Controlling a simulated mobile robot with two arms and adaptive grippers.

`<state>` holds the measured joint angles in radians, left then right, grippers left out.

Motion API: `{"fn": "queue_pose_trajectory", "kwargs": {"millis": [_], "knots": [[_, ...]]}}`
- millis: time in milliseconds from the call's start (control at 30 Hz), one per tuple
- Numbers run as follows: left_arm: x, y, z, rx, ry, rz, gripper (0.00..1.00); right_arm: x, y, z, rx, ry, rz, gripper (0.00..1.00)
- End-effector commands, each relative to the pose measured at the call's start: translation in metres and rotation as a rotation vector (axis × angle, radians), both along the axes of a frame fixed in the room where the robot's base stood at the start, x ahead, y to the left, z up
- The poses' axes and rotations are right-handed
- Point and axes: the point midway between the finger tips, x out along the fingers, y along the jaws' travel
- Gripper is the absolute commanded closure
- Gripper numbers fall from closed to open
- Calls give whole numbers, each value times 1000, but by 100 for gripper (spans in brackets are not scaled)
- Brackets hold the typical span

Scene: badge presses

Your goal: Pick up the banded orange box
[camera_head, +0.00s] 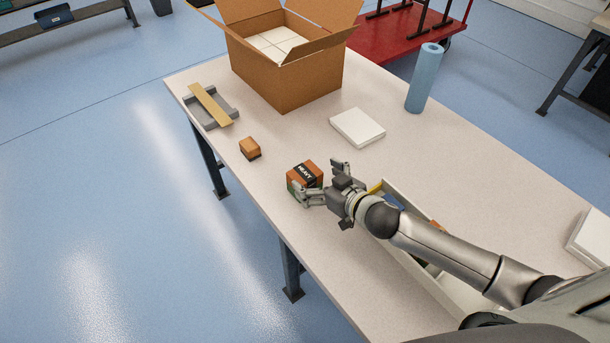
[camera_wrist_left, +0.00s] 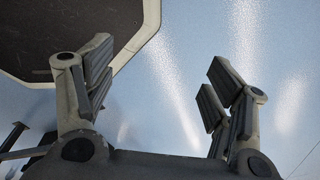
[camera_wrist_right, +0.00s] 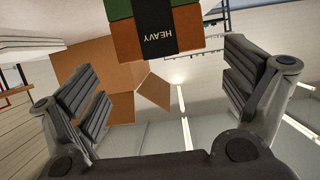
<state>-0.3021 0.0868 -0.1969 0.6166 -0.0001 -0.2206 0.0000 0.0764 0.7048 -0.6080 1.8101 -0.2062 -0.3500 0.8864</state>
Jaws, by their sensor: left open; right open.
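The banded orange box (camera_head: 300,172) stands on the table near its left edge. It has a black band with the word HEAVY, and some green shows low on one side. It also shows at the top of the right wrist view (camera_wrist_right: 190,28). My right gripper (camera_head: 321,183) is open around the box's near side, one finger on each side. In the right wrist view my right gripper (camera_wrist_right: 160,75) is empty, with the box beyond the fingertips; contact cannot be told. My left gripper (camera_wrist_left: 157,70) is open and empty above the blue floor, out of the head view.
A smaller orange box (camera_head: 250,147) with a dark lower part stands farther back. An open carton (camera_head: 275,80), a grey tray with a tan strip (camera_head: 212,104), a white flat box (camera_head: 358,127) and a blue roll (camera_head: 424,80) stand beyond. A white-walled bin (camera_head: 400,190) lies beneath my right arm.

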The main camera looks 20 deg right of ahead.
Motion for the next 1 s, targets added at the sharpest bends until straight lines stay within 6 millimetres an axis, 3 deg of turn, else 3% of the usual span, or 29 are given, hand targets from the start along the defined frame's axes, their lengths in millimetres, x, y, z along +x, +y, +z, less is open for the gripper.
{"fn": "queue_pose_trajectory", "kwargs": {"millis": [500, 867, 1000], "knots": [[4, -12, 10, -15, -7, 0, 24, 39, 17, -21, 0, 0, -1, 4], [5, -8, 10, -10, -8, -2, 24, 43, 19, -24, -1, 0, 0, 4], [5, -7, 10, -9, -8, -2, 24, 43, 19, -24, -1, 0, 0, 22]]}}
